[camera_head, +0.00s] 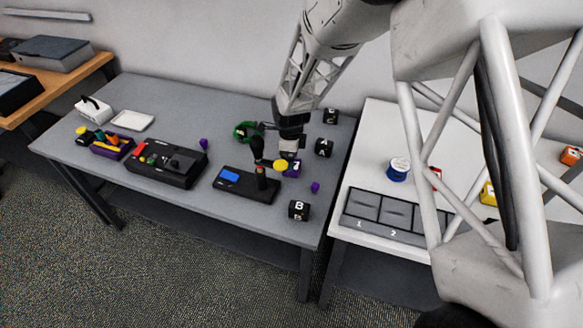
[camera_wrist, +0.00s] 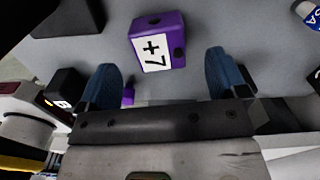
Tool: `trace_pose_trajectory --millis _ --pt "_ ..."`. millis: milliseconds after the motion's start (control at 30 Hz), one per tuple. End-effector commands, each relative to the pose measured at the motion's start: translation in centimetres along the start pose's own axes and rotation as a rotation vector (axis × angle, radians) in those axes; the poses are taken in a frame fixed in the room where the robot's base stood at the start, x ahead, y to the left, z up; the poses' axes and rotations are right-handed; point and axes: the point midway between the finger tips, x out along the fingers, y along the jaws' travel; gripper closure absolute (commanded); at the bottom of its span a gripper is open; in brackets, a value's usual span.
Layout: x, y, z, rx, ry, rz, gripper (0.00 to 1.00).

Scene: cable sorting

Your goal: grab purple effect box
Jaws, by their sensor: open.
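The purple effect box (camera_wrist: 172,28) has a white label with dark marks that look like "+7" and a dark round spot on its side. In the wrist view it lies on the grey table top, ahead of and between my two blue fingertips. My gripper (camera_wrist: 163,80) is open and empty, and the box is not between the pads. In the head view the purple box (camera_head: 292,168) sits on the grey table just below my gripper (camera_head: 289,150), partly hidden by it.
A yellow round thing (camera_head: 280,165) is close by. A black control panel (camera_head: 167,163) is further left. A small purple piece (camera_head: 315,187) lies right.

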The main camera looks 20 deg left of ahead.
Motion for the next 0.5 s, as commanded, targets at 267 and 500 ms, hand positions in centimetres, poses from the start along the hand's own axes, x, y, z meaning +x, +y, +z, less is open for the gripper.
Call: trace_pose_trajectory --millis 267,500 --pt "2.1 0.1 -0.2 0.0 0.001 0.002 0.08" --pt "4.5 0.1 -0.3 0.0 0.0 0.0 0.08"
